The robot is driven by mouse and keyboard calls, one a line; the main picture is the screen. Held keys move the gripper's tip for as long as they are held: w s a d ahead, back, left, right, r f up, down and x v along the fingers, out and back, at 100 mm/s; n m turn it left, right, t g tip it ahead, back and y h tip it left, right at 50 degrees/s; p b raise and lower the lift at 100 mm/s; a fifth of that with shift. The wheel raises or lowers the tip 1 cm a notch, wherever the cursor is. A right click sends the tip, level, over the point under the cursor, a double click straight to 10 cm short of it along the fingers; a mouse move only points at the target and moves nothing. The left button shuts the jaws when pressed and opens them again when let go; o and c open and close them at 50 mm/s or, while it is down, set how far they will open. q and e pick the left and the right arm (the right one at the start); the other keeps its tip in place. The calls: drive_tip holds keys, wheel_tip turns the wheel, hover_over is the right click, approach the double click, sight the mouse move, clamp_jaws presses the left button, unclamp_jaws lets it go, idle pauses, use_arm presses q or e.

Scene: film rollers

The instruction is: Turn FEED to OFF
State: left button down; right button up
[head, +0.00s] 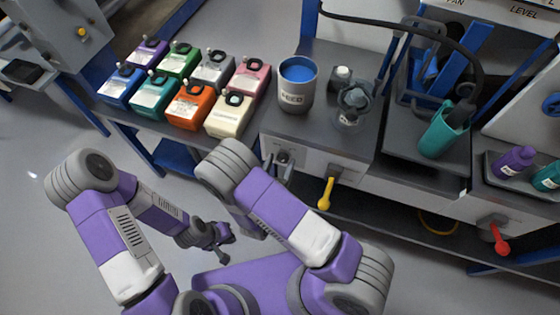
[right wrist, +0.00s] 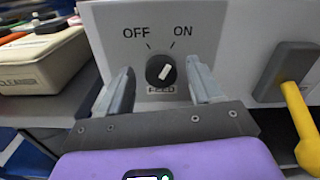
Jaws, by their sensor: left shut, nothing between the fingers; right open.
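The FEED knob (right wrist: 160,71) is a round black dial on a pale panel (right wrist: 225,20), with OFF printed at upper left and ON at upper right. Its white pointer mark tilts up and right, toward ON. The FEED label sits just below it, partly legible. My right gripper (right wrist: 160,66) is open, with one finger on each side of the knob and a gap on both sides. In the head view the right gripper (head: 280,168) is at the panel front. My left gripper (head: 222,240) is shut and empty, low over the floor, away from the panel.
A yellow lever (head: 325,193) hangs right of the knob, and a red lever (head: 500,240) is further right. A grey cup of blue liquid (head: 297,72) stands on the counter above. Several coloured cartridges (head: 187,108) sit at left.

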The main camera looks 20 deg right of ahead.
drive_tip(key=shift+c, duration=0.2)
drive_tip(key=c, duration=1)
